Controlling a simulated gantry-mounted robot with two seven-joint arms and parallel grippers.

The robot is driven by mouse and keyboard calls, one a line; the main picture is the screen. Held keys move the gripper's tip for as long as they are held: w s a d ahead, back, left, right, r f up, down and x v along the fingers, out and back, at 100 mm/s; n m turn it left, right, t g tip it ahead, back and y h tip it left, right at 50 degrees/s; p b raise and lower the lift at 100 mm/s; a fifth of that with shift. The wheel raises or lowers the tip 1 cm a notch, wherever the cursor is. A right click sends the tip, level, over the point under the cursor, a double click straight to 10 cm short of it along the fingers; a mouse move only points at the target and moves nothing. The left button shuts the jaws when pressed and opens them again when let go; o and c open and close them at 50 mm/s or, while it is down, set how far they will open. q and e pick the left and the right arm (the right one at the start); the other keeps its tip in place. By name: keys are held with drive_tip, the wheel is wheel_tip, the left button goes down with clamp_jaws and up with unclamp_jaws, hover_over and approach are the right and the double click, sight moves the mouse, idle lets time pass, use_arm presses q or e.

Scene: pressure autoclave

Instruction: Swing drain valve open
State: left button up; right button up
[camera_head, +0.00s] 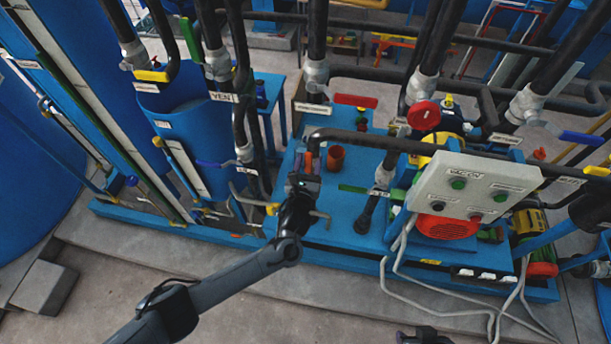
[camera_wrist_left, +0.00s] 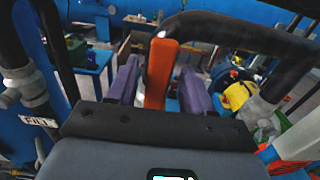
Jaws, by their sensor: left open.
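An orange valve handle (camera_wrist_left: 160,74) stands upright between the two purple fingers of my left gripper (camera_wrist_left: 159,84) in the left wrist view. Gaps show between the handle and the fingers, so the gripper is open around it, not closed on it. No readable drain label shows, so I cannot tell if this is the drain valve. In the head view my left gripper (camera_head: 304,172) is above the blue skid, below a black pipe, and its fingers are hard to make out. A dark part, apparently my right gripper (camera_head: 424,336), shows at the bottom edge; its fingers are unclear.
A grey control box (camera_head: 472,187) stands to the right, with loose grey cables below. A red cup-like part (camera_head: 335,157) is just right of my left gripper. A pipe with a FILL label (camera_wrist_left: 38,121) stands left in the wrist view.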

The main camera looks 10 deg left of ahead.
use_arm(q)
drive_tip(key=s, duration=1)
drive_tip(key=shift+s, duration=0.2)
